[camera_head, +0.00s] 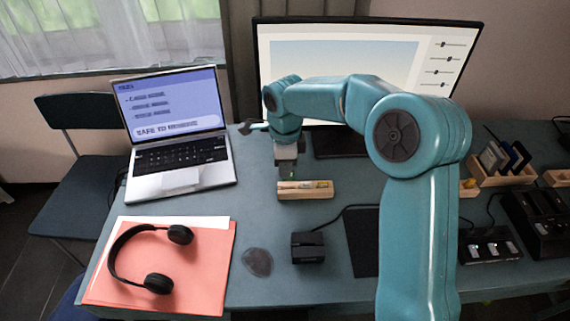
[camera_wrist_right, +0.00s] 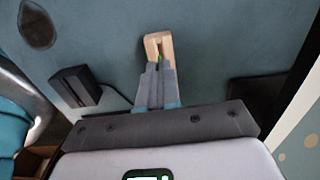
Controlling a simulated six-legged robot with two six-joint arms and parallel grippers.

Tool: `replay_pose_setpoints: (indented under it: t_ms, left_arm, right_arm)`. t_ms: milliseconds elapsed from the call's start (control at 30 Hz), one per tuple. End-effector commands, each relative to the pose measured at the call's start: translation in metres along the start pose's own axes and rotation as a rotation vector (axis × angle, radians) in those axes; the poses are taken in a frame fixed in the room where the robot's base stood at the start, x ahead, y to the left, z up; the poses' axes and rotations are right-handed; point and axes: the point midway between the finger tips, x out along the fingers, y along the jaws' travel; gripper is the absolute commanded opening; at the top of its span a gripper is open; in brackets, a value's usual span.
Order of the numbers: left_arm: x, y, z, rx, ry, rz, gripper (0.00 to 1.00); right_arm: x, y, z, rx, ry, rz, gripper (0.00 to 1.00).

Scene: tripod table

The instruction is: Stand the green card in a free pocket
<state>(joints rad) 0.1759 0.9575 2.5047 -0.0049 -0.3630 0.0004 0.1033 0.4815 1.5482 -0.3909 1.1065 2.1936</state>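My right gripper (camera_head: 287,172) points down at a small wooden block (camera_head: 306,192) on the table in front of the monitor. A thin green and yellow strip, which looks like the top edge of the green card (camera_head: 312,184), shows along the top of the block. In the right wrist view, the two fingertips (camera_wrist_right: 159,68) are close together at the near end of the wooden block (camera_wrist_right: 158,38), with a bit of green (camera_wrist_right: 160,57) between them. Whether they grip it I cannot tell. A wooden rack (camera_head: 503,178) at the right holds several upright cards. My left gripper is not in view.
A laptop (camera_head: 180,150) and headphones (camera_head: 155,262) on a pink folder (camera_head: 215,270) lie to the left. A black box (camera_head: 308,247) and a dark oval (camera_head: 257,262) are in front of the block. Black devices (camera_head: 488,246) stand at the right. My right arm hides part of the table.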

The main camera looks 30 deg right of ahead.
Motion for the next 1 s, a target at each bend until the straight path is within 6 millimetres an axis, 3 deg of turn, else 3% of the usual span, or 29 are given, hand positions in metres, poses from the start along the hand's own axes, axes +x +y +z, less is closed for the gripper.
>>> replay_pose_setpoints:
  t_ms: [33,200,1000]
  left_arm:
    - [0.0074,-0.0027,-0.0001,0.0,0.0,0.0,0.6]
    - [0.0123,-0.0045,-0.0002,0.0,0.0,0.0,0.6]
    - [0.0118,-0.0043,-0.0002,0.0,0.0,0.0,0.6]
  right_arm:
    - [0.0092,0.0,-0.0001,0.0,0.0,0.0,0.0]
    - [0.0166,-0.0001,0.0,0.0,0.0,0.0,0.0]
    - [0.0161,0.0,0.0001,0.0,0.0,0.0,0.0]
